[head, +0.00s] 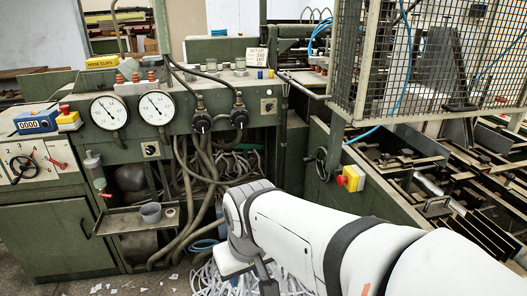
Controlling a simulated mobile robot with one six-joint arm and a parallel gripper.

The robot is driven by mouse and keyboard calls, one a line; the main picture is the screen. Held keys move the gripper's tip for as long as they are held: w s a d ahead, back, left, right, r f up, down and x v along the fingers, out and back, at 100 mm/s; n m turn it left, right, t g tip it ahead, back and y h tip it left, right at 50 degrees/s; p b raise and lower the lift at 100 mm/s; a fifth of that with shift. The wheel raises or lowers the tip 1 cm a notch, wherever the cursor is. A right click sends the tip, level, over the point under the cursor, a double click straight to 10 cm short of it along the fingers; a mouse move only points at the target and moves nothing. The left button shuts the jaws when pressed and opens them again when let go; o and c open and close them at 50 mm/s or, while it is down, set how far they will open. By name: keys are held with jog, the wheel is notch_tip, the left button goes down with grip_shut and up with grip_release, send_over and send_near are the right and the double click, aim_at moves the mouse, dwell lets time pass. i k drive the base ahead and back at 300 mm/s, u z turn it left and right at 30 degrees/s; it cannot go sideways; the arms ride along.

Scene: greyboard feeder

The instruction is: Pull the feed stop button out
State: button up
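Two red push buttons on yellow boxes are in the head view, and no readable label tells which one is the feed stop. One red button (341,180) faces left on a yellow box (354,177) on the green feeder frame, right of centre. The other red button (65,109) sits on top of a yellow box (69,121) at the far left. My white arm reaches in from the lower right, in front of the machine. Its end bends down at the bottom centre, apart from both buttons. A dark part there may belong to my gripper; its fingers cannot be made out.
A wire-mesh guard (440,65) stands above the right-hand box. Two gauges (109,112), black knobs and hanging hoses fill the left panel. Paper strips litter the floor.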

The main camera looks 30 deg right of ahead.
aim_at(341, 180)
jog(key=z, duration=0.25)
jog(key=i, duration=0.75)
jog(key=z, duration=0.3)
jog(key=k, duration=0.9)
jog(key=z, duration=0.15)
jog(key=i, duration=0.9)
jog(key=u, duration=0.05)
